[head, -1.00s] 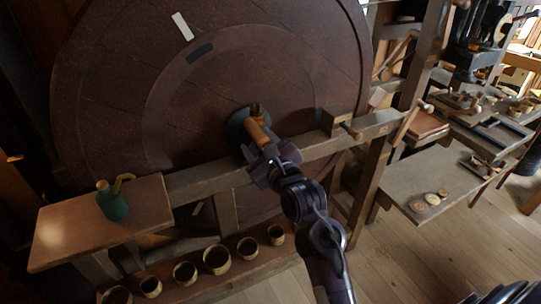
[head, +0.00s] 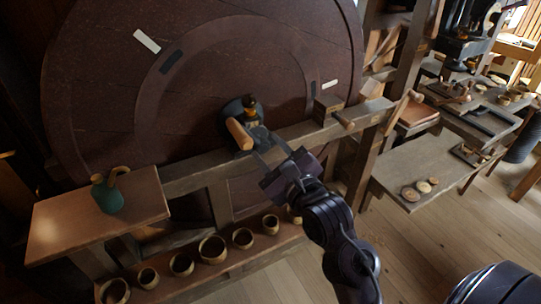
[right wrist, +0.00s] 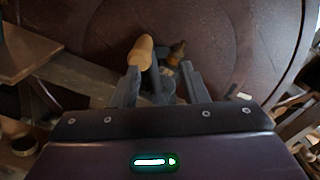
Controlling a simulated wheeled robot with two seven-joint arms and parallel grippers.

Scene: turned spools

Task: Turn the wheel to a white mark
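The big dark red-brown wheel (head: 225,60) stands upright at the back. A white mark (head: 147,40) is at its upper left, and another white mark (head: 330,84) is at its right. A black mark (head: 171,62) lies near the upper-left one. The wooden crank handle (head: 240,133) sits left of the dark hub (head: 249,108); it also shows in the right wrist view (right wrist: 141,52). My right gripper (head: 270,148) is open, just below and right of the handle. In the right wrist view its fingers (right wrist: 160,75) are apart. My left gripper is out of view.
A wooden rail (head: 205,174) with a block (head: 327,108) and peg crosses before the wheel. A green jug (head: 107,194) stands on a board (head: 50,232) at left. Several small cups line a low shelf (head: 200,281). A bench (head: 395,172) is at right.

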